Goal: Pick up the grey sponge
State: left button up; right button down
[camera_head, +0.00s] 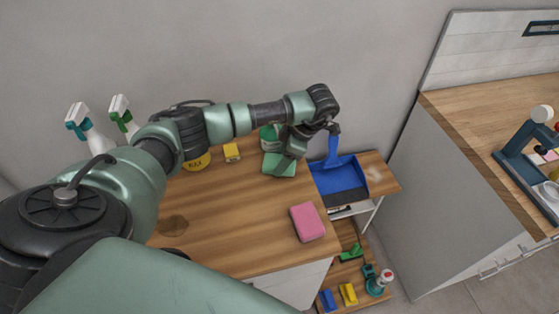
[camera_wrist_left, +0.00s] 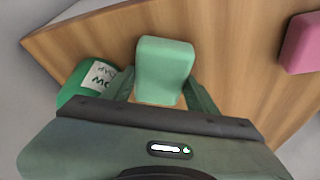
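No sponge that is clearly grey shows. A pale green sponge (camera_head: 272,165) lies on the wooden counter top below my left gripper (camera_head: 287,169). In the left wrist view the green sponge (camera_wrist_left: 165,68) appears between the two fingers of my left gripper (camera_wrist_left: 165,92). My right gripper is not in view.
A green container (camera_wrist_left: 84,82) with a white label stands beside the gripper. A small yellow block (camera_head: 231,152) and a yellow container (camera_head: 197,163) stand further left. A blue dustpan (camera_head: 340,177) lies right of the counter. Two spray bottles (camera_head: 90,130) stand behind my arm.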

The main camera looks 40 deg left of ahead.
pick_arm(q)
jog(key=c, duration=0.5)
jog(key=shift+r, duration=0.1)
jog(key=shift+r+p, duration=0.2)
jog(key=shift+p, duration=0.2)
notch_tip(320, 180, up, 6)
jog(key=b, duration=0.3)
jog(key=shift+d+r, duration=0.1)
jog(key=shift+r, duration=0.15)
jog(key=s+d, duration=0.4)
jog(key=d, duration=0.1)
jog(key=s+d+b, duration=0.1)
jog(key=s+d, duration=0.3)
jog(key=d, duration=0.1)
jog(key=s+d+b, duration=0.1)
jog(key=s+d, duration=0.4)
jog(key=shift+r, duration=0.2)
